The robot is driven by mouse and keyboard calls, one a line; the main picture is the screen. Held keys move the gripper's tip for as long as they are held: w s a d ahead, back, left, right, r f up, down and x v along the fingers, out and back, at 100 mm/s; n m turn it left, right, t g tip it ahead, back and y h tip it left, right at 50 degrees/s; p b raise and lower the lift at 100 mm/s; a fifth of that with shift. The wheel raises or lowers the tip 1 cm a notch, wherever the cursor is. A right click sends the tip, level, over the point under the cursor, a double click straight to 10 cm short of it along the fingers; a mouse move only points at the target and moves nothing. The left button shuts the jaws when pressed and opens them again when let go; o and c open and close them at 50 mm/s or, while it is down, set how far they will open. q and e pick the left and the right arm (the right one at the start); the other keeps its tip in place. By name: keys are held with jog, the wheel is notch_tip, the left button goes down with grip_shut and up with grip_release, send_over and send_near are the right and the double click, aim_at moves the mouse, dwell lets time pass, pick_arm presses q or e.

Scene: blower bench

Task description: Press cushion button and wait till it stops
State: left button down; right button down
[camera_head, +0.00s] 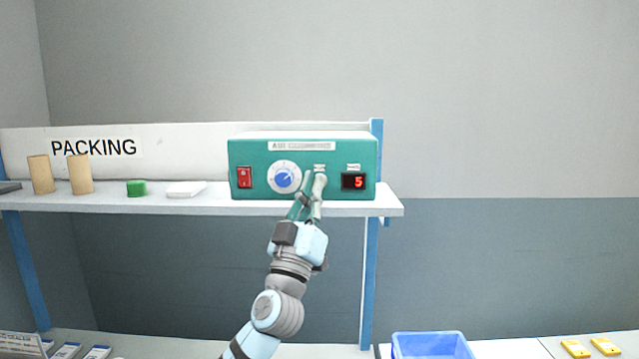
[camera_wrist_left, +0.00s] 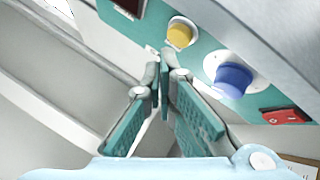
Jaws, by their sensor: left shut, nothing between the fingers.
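The green blower box (camera_head: 303,148) stands on the shelf, with a red switch (camera_head: 244,177), a blue knob (camera_head: 284,177) and a red display (camera_head: 354,181) reading 5. A yellow round button (camera_wrist_left: 180,33) shows on its panel in the left wrist view, between the blue knob (camera_wrist_left: 233,79) and the dark display (camera_wrist_left: 130,5). My left gripper (camera_head: 314,178) is shut and empty in front of the panel, hiding the button in the head view. Its fingertips (camera_wrist_left: 164,72) show just below the button in the wrist view; I cannot tell whether they touch the panel. My right gripper is not in view.
On the shelf (camera_head: 222,207) to the left are two tan cylinders (camera_head: 80,174), a green block (camera_head: 136,188) and a white item (camera_head: 186,189). A blue bin (camera_head: 430,345) and yellow items (camera_head: 606,346) are lower right. The space right of the shelf is clear.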

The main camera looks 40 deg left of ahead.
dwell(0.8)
pick_arm(q)
jog(key=shift+w+a+b, duration=0.25)
jog(key=shift+w+b, duration=0.1)
jog(key=shift+b, duration=0.15)
jog(key=shift+w+a+b, duration=0.25)
jog(key=shift+b, duration=0.15)
dwell(0.4)
dwell(0.3)
jog(key=shift+s+d, duration=0.45)
jog(key=shift+s, duration=0.15)
jog(key=s+d, duration=0.1)
jog(key=s, duration=0.1)
jog(key=s+d, duration=0.2)
dwell(0.3)
